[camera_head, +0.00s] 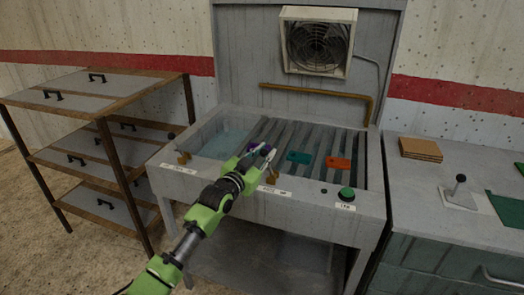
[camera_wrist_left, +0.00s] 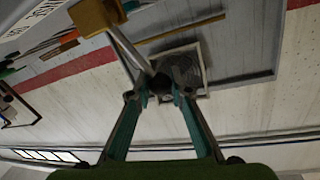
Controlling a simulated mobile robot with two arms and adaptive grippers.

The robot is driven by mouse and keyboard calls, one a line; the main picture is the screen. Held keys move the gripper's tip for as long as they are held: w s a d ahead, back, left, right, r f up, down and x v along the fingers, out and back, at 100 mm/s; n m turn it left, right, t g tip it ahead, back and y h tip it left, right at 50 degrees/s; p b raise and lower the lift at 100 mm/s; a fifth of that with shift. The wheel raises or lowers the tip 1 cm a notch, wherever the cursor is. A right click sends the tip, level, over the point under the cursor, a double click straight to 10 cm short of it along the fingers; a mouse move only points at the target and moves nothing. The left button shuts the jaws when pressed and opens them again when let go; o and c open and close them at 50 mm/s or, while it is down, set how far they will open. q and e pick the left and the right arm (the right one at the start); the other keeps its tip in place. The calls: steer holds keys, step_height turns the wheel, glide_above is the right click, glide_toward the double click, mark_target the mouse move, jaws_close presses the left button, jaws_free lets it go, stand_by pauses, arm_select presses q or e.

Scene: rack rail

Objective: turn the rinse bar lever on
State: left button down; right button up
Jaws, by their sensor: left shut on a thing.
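My left gripper (camera_head: 263,152) reaches in from below over the front edge of the grey rinse station. In the left wrist view the gripper (camera_wrist_left: 160,88) is shut on the dark round knob of the lever. The lever's pale rod (camera_wrist_left: 128,48) runs from that knob to a brass-coloured block (camera_wrist_left: 97,15). In the head view this brass base (camera_head: 271,180) sits on the station's front edge, just right of the gripper. The knob is largely hidden by the gripper there. My right gripper is not in view.
Another brass fitting (camera_head: 183,157) sits at the front left. Purple, teal (camera_head: 299,157) and orange (camera_head: 338,163) pieces lie on the slats. A green button (camera_head: 346,193) is at the front right. A brass pipe (camera_head: 315,91) and fan (camera_head: 319,43) are behind. A shelf rack (camera_head: 100,118) stands left.

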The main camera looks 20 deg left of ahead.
arm_select(q)
steer(key=shift+d+r+m+p, duration=0.2)
steer(key=shift+d+m+p, duration=0.35)
steer(key=shift+m+p, duration=0.05)
steer(key=shift+d+r+m+p, duration=0.2)
steer(key=shift+d+m+p, duration=0.35)
steer(key=shift+m, duration=0.05)
steer(key=shift+s+d+f+m+g+y+p, duration=0.15)
steer(key=shift+d+f+m+p, duration=0.2)
steer(key=shift+d+m, duration=0.55)
steer(key=shift+w+d+f+m+g+y+p, duration=0.15)
steer(key=shift+d+m+p, duration=0.25)
steer(key=shift+d+m, duration=0.45)
steer(key=shift+s+d+f+m+g+y+p, duration=0.2)
steer(key=shift+d+m+p, duration=0.2)
steer(key=shift+d+m, duration=0.45)
steer(key=shift+a, duration=0.15)
steer(key=c, duration=1.8)
jaws_free()
steer(key=s, duration=0.4)
steer(key=s+a+r, duration=0.1)
steer(key=s, duration=0.6)
steer(key=shift+s+a+r, duration=0.25)
steer(key=shift+s+a, duration=0.05)
steer(key=shift+s, duration=0.05)
steer(key=shift+f, duration=0.1)
